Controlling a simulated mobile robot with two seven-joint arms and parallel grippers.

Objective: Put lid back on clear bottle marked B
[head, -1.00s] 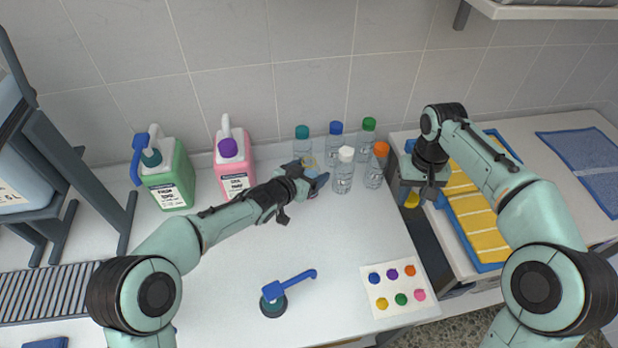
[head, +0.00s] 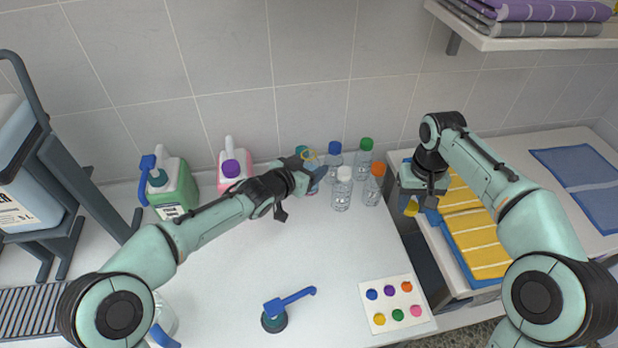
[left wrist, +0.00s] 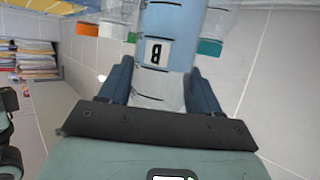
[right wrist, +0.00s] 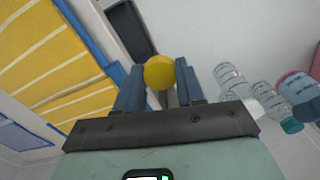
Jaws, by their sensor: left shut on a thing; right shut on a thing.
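The clear, bluish bottle marked B (left wrist: 170,30) is in my left gripper (left wrist: 160,90); its black B on a white label shows in the left wrist view. In the head view my left gripper (head: 316,179) is among the bottles, partly hiding this bottle, and a yellow ring shows at its uncapped top. My right gripper (head: 421,207) is shut on a round yellow lid (right wrist: 159,72), also visible in the head view (head: 410,209). It holds the lid to the right of the bottles, near the counter's right edge, apart from bottle B.
Nearby stand bottles with white (head: 344,174), orange (head: 377,169), blue (head: 334,148), green (head: 366,144) and teal (head: 300,151) caps. Green (head: 173,190) and pink (head: 235,170) jugs stand left. A blue-handled pump (head: 275,318) and dot card (head: 397,303) lie in front. The counter's middle is clear.

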